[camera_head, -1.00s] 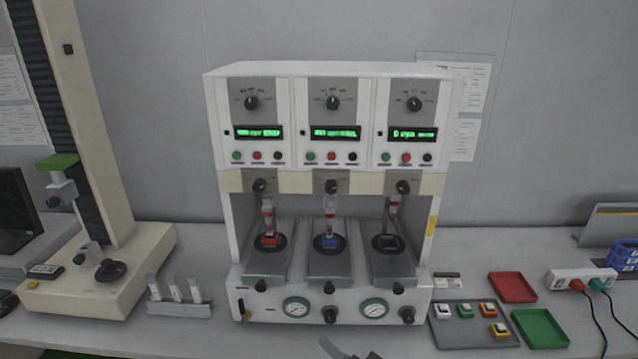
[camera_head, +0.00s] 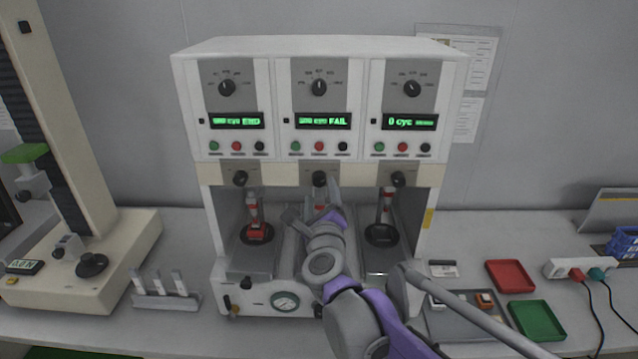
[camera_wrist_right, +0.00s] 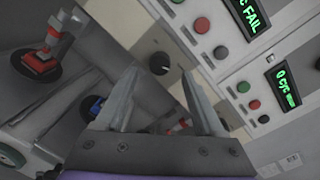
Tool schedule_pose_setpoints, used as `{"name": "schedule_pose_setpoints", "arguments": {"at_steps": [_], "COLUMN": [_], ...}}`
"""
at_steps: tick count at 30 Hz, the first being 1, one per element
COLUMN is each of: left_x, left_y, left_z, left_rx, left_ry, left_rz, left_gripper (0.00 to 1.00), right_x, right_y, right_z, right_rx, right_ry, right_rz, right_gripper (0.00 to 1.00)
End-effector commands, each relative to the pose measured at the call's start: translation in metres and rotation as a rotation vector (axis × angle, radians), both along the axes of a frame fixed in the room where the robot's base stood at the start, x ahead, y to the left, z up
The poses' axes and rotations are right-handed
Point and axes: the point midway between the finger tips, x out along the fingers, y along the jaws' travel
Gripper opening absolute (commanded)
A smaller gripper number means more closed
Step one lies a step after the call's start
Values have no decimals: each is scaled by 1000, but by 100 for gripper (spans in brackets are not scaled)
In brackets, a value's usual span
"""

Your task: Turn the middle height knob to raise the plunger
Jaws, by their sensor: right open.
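The middle height knob (camera_head: 320,179) is a black knob on the beige strip below the middle panel, whose display reads FAIL. In the right wrist view the knob (camera_wrist_right: 159,63) appears between the fingertips, seemingly just beyond them; contact cannot be told. My right gripper (camera_head: 312,201) is open and empty, raised in front of the middle station. Its two fingers (camera_wrist_right: 158,76) point at the strip. The gripper and arm hide most of the middle plunger and its bay; part of the blue switch (camera_wrist_right: 95,104) shows in the wrist view. My left gripper is not in view.
The left knob (camera_head: 240,178) and right knob (camera_head: 398,179) flank the middle one.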

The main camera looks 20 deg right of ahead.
Motion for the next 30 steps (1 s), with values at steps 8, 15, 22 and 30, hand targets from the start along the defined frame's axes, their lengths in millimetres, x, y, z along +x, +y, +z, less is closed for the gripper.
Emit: {"name": "schedule_pose_setpoints", "arguments": {"at_steps": [8, 15, 22, 30], "left_x": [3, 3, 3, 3], "left_y": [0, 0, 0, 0], "left_z": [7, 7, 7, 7], "left_rx": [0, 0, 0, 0], "left_ry": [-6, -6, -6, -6], "left_rz": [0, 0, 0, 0], "left_gripper": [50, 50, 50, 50], "right_x": [35, 40, 40, 40], "right_y": [-8, -9, -9, -8], "right_z": [1, 0, 0, 0], "right_rx": [-1, -1, -2, -2], "right_ry": [0, 0, 0, 0], "right_rz": [-1, 0, 1, 1], "right_gripper": [70, 70, 52, 4]}}
